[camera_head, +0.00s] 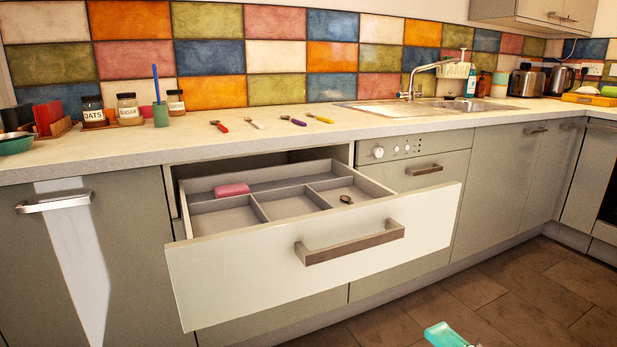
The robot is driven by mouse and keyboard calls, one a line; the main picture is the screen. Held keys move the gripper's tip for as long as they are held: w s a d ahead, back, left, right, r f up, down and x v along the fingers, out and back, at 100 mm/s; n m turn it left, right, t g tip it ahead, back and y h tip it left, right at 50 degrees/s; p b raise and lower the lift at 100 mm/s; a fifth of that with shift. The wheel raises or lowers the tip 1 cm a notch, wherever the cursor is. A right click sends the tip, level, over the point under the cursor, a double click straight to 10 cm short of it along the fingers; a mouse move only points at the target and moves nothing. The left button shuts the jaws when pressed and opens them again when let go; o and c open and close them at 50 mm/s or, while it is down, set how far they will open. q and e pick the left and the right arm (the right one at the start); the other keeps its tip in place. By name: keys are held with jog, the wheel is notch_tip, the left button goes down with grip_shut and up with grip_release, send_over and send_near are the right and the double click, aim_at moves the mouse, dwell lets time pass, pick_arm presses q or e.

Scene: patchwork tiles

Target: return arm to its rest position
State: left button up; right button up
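A teal and pale part, which looks like the tip of my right gripper (446,335), shows at the bottom edge, right of centre. Only a small piece of it is in view, in front of the brown floor and apart from the drawer. Whether it is open or shut cannot be seen. My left gripper and arm are not in view.
A drawer (210,283) stands pulled out, with a pink block (232,190) and a small dark ring-like item (346,199) in its compartments. Several coloured utensils, jars and a sink (375,111) are on the counter (90,150). Floor (545,280) at right is clear.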

jog(key=w+d+f+n+g+h+p, duration=0.2)
jog(key=w+f+g+h+p, duration=0.45)
jog(key=p, duration=1.65)
jog(key=s+a+f+n+g+y+p, duration=0.3)
jog(key=s+f+n+g+y+p, duration=0.1)
jog(key=s+f+n+g+p, duration=0.4)
jog(key=shift+s+a+f+n+g+p, duration=0.35)
jog(key=shift+s+f+n+p, duration=0.45)
jog(key=shift+s+f+p, duration=1)
